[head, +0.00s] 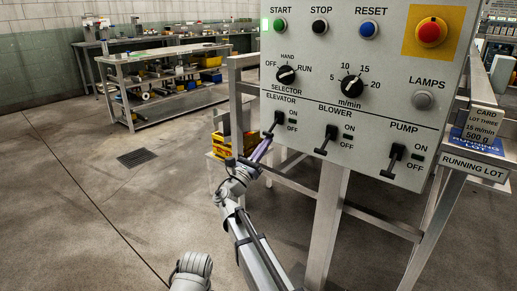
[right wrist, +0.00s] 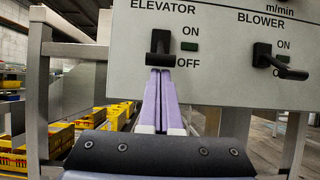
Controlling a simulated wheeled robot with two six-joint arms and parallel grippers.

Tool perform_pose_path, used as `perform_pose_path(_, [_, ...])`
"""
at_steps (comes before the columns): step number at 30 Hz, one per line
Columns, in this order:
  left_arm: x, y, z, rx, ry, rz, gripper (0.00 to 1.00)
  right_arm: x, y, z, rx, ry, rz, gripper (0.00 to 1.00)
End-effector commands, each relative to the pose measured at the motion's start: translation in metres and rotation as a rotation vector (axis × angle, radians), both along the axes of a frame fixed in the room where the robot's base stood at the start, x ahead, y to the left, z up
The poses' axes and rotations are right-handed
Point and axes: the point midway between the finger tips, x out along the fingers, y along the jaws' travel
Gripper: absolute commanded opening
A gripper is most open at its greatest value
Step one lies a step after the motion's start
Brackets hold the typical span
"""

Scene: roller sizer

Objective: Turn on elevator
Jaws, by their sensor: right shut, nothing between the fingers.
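The elevator switch (head: 276,121) is a black lever on the grey control panel (head: 400,60), above the floor. Its handle points down toward OFF, and in the right wrist view (right wrist: 160,46) it also hangs down. The small lamp beside it (right wrist: 190,46) looks dark. My right gripper (head: 265,147) comes up from below with its purple fingers together and empty. In the right wrist view the fingertips (right wrist: 160,72) are right under the lever's tip; I cannot tell whether they touch. My left gripper is not in view.
The blower switch (head: 327,139) and pump switch (head: 393,160) stand to the right of the elevator switch. Buttons and dials are above. Metal frame legs (head: 327,230) hold the panel. Yellow crates (head: 222,146) sit behind my right arm. The floor at left is open.

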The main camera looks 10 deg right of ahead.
Motion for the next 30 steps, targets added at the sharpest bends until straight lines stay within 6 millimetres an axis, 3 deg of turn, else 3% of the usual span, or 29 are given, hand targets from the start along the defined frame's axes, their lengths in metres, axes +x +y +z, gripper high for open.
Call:
perform_pose_path(9, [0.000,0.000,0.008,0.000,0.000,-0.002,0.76,0.009,-0.011,0.008,0.000,0.000,0.001,0.00])
perform_pose_path(19, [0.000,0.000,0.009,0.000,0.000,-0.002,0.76,0.008,-0.011,0.009,0.002,0.002,0.001,0.00])
perform_pose_path(30, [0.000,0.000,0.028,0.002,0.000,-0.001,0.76,0.006,-0.008,0.015,0.055,0.041,0.000,0.00])
